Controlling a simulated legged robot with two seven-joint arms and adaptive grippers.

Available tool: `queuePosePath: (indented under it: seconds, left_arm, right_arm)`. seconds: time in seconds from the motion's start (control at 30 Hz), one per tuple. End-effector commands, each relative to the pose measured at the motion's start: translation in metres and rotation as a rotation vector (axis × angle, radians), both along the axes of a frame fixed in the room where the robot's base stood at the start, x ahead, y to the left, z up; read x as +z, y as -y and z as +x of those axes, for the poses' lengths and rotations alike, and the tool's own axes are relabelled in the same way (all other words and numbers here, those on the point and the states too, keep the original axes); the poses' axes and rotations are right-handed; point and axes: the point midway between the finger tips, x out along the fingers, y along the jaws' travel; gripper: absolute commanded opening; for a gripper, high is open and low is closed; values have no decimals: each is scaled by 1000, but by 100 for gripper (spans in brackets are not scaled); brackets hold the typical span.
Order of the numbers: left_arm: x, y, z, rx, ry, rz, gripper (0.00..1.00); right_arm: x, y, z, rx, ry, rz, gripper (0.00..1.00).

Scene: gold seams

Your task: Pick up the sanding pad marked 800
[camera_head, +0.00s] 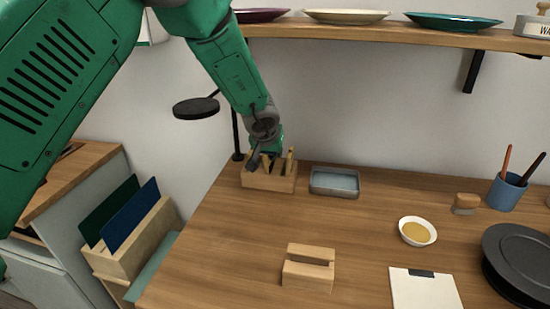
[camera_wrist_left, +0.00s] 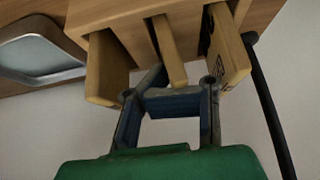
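A wooden block (camera_head: 268,182) at the back of the table holds upright sanding pads in slots. In the left wrist view the block (camera_wrist_left: 115,12) holds a left pad (camera_wrist_left: 106,68), a middle pad (camera_wrist_left: 168,50) and a right pad (camera_wrist_left: 229,45). The right pad has a dark mark on its face, too small and slanted to read. My left gripper (camera_head: 266,164) is down at the block. In the left wrist view its fingers (camera_wrist_left: 183,82) are apart, on either side of the middle pad's end, with a gap on the right. My right gripper is not in view.
A grey tray (camera_head: 334,182) stands close right of the block. A slotted wooden stand (camera_head: 308,268), white bowl (camera_head: 417,231), brush (camera_head: 466,203), blue cup (camera_head: 506,191), clipboard (camera_head: 424,290) and dark round plate (camera_head: 520,262) are on the table. A lamp (camera_head: 196,108) stands by the block.

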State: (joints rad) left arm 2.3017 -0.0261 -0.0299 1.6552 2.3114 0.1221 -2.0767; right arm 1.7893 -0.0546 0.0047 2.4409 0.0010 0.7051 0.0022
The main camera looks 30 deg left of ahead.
Motion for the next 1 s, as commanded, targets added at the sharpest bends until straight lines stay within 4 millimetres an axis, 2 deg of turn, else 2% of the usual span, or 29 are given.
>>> queuePosePath:
  seconds: [0.03,0.17,0.47,0.57,1.0]
  left_arm:
    - [-6,-9,-8,15,-25,9,0]
    - [10,-8,-8,15,-22,8,0]
    - [72,-5,-8,12,-7,7,0]
    - [65,4,-29,5,-12,17,0]
    - [65,35,-127,2,-8,18,0]
  right_arm:
    - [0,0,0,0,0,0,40]
    - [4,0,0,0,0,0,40]
    - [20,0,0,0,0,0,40]
    - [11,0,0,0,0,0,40]
    - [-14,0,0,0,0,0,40]
